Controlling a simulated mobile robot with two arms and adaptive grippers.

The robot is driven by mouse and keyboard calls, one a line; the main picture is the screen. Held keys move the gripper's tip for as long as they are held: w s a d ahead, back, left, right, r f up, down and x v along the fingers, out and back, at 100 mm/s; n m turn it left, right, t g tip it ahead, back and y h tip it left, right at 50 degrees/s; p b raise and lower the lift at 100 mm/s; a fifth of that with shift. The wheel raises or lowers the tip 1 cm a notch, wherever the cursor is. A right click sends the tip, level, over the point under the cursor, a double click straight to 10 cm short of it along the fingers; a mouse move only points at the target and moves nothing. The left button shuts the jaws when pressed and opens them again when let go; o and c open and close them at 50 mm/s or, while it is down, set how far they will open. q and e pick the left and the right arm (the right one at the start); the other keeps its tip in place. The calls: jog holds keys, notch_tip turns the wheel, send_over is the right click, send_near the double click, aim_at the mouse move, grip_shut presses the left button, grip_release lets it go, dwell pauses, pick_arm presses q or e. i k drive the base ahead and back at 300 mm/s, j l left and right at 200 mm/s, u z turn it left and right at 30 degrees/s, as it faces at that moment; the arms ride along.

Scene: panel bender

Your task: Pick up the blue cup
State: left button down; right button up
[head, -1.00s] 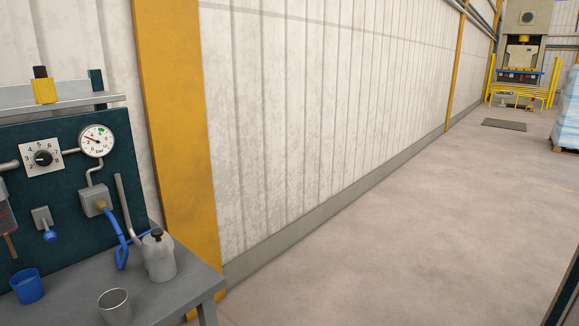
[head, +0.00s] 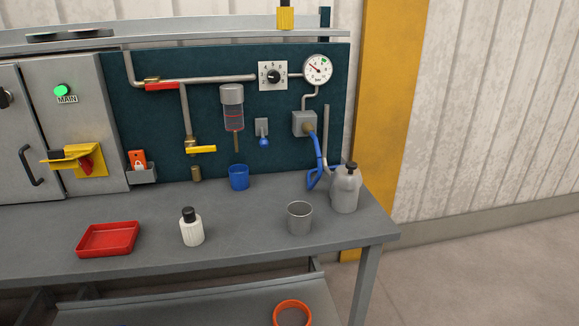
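The blue cup (head: 238,178) stands upright at the back of the grey workbench (head: 150,262), close to the dark panel. It is below the filter bowl and a little left of the blue-knobbed lever. Nothing covers it from this view. Neither of my grippers shows in the head view.
A grey metal cup (head: 299,217) and a grey can (head: 345,190) with a blue hose (head: 318,160) beside it stand right of the blue cup. A white bottle (head: 191,227) and red tray (head: 108,239) are nearer the front. An orange ring-shaped item (head: 292,313) sits on the lower shelf.

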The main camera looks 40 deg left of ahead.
aim_at(239, 177)
jog(key=u, duration=1.55)
